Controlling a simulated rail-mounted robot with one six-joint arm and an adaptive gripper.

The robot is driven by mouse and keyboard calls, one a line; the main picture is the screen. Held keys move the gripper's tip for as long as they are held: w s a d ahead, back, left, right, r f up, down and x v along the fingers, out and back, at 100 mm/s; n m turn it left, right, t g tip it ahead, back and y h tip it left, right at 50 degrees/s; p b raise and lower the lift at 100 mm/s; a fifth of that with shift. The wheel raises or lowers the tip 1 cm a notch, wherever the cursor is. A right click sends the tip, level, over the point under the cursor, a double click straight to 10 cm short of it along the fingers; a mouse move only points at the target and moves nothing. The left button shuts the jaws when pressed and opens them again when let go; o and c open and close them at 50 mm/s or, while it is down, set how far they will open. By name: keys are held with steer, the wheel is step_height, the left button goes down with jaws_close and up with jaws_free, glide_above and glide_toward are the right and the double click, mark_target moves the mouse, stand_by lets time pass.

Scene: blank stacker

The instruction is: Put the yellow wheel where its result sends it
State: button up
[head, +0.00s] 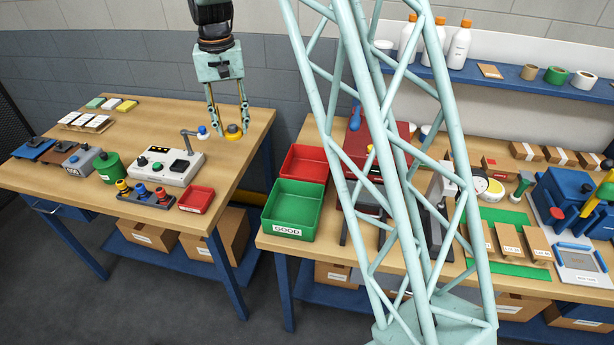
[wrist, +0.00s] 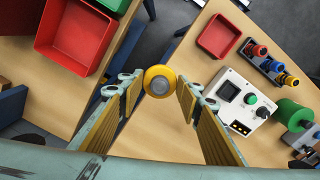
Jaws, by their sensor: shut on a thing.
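My gripper (head: 226,132) is shut on the yellow wheel (head: 233,132) and holds it above the right end of the left table. A green bin (head: 292,210) labelled GOOD stands at the left end of the right table. A red bin (head: 303,163) stands behind it; its label does not show. A pale test box (head: 166,166) with a dark screen, a green button and a blue-tipped arm is left of my gripper. I cannot read a result on it.
A small red tray (head: 196,199) and a rack of coloured knobs (head: 146,196) stand at the left table's front edge. A gap separates the two tables. A red machine (head: 385,150) stands behind my lattice column, which hides part of the right table.

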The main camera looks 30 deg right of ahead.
steer(key=shift+s+d+f+n+p, duration=0.1)
steer(key=shift+d+n+p, duration=0.15)
steer(key=shift+d, duration=0.15)
steer(key=shift+s+d+f+n+p, duration=0.15)
steer(key=shift+d+p, duration=0.1)
steer(key=shift+d, duration=0.15)
steer(key=s+d+f+n+p, duration=0.3)
steer(key=s+d+n+p, duration=0.15)
steer(key=d, duration=0.45)
steer(key=n+p, duration=0.6)
glide_above(308, 176)
step_height(308, 176, down, 2)
steer(key=f, duration=0.1)
steer(key=shift+d+r, duration=0.1)
steer(key=shift+r, duration=0.1)
steer(key=shift+f, duration=0.1)
steer(key=shift+f, duration=3)
steer(key=shift+f, duration=0.1)
steer(key=shift+f+p, duration=0.35)
steer(key=shift+f, duration=1.45)
